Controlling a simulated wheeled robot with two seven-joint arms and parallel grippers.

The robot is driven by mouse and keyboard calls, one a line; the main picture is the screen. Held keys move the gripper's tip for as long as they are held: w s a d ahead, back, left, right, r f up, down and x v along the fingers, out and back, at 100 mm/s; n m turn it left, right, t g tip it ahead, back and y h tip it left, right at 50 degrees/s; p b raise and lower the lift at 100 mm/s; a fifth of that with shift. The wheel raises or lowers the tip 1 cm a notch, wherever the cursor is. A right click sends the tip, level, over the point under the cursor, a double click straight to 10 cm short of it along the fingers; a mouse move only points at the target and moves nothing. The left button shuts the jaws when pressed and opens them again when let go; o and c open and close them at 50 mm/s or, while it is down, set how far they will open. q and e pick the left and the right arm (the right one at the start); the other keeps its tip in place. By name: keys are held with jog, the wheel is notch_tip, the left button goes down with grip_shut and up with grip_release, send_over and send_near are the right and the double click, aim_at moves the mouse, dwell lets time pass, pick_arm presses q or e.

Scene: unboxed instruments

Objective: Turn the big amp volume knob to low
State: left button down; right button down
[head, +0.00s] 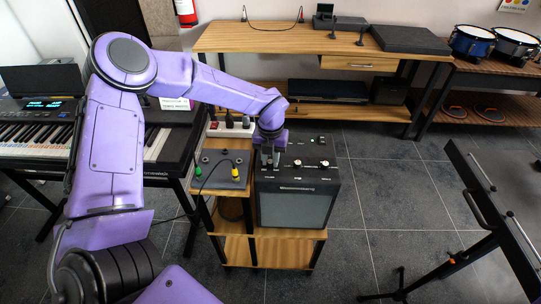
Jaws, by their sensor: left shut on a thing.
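The amp (297,207) is a dark box with a grey front grille, standing on a wooden stand in the middle of the view. Its top panel carries two pale-topped knobs (297,163) (324,163) in a row, with small labels too blurred to read. My left gripper (269,163) points down at the left end of that row. It is shut on a knob there, which the fingers mostly hide, so its pointer and setting cannot be told. My right gripper is not in view.
A small grey box (222,170) with yellow and green plugs and a cable sits left of the amp. A keyboard (40,137) stands at the left. A wooden desk (290,40) is behind, drums (472,42) at the back right.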

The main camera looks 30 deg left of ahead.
aim_at(270, 162)
pick_arm(q)
jog(key=m+p, duration=0.2)
jog(key=m, duration=0.4)
jog(key=shift+r+m+p, duration=0.15)
jog(key=shift+m+p, duration=0.15)
jog(key=shift+p, duration=0.1)
jog(key=m+p, duration=0.1)
jog(key=m, duration=0.3)
jog(key=shift+m+p, duration=0.35)
jog(key=shift+m, duration=0.05)
jog(key=c, duration=0.9)
grip_release()
jog(key=shift+c, duration=0.2)
notch_tip(270, 162, up, 10)
jog(key=b, duration=0.1)
jog(key=shift+r, duration=0.2)
